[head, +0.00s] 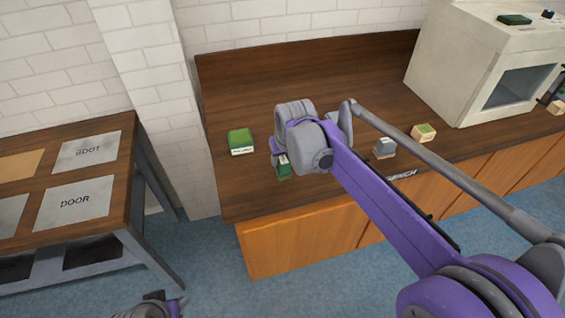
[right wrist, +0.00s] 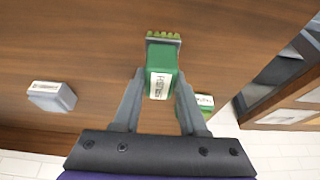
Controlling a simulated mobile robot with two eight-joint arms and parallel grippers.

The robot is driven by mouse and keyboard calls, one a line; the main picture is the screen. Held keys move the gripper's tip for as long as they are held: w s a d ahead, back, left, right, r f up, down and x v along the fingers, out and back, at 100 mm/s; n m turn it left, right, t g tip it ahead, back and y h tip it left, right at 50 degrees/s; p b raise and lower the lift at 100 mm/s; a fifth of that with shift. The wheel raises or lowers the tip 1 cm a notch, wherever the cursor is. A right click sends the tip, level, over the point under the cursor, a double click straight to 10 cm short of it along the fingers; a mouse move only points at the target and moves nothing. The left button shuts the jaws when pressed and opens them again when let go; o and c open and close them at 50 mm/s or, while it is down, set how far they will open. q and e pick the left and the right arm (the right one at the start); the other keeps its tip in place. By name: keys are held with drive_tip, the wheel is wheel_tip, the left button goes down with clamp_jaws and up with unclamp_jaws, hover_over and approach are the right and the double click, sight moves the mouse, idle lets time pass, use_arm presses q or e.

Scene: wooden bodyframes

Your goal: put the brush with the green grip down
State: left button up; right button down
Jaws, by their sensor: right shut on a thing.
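The brush with the green grip (right wrist: 161,75) is between the two fingers of my right gripper (right wrist: 159,90) in the right wrist view. Its yellowish bristles point away from the gripper, and a white label faces the camera. In the head view the right gripper (head: 280,158) is over the front left of the dark wooden counter (head: 300,65), shut on the brush (head: 284,167), which is partly hidden. I cannot tell whether the brush touches the counter. My left gripper (head: 160,304) shows only in part at the bottom edge of the head view; its fingers are unclear.
A green block with a white label (head: 241,141) lies left of the right gripper. A grey block (head: 384,148) and a yellowish block (head: 423,132) lie to the right. A white box-shaped machine (head: 440,70) stands at the right. The counter behind the gripper is clear.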

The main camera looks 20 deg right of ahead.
drive_tip(key=shift+f, duration=0.8)
drive_tip(key=shift+f, duration=0.2)
drive_tip(key=shift+c, duration=2.2)
unclamp_jaws()
drive_tip(key=shift+r, duration=0.2)
